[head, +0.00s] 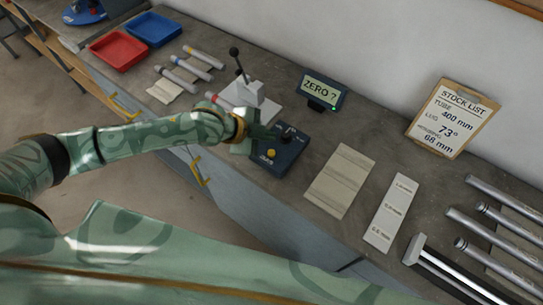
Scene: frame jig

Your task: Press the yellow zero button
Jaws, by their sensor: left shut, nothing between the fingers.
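The yellow zero button (271,153) sits on the near left part of a dark blue control box (291,157) on the bench. The box also carries a dark knob (289,132). My left gripper (268,134) reaches in from the left and is shut and empty. Its fingertips are at the box's far left side, beyond the button in the picture. I cannot tell whether they touch the box. The button is not covered. A small display (322,89) behind the box reads "ZERO ?". My right gripper is not in view.
A lever fixture (249,90) stands just behind my left gripper. Red (119,50) and blue (153,29) trays and several tubes lie farther left. A beige cloth (340,180), a label strip (390,212) and more tubes lie right. A stock list clipboard (451,119) leans on the wall.

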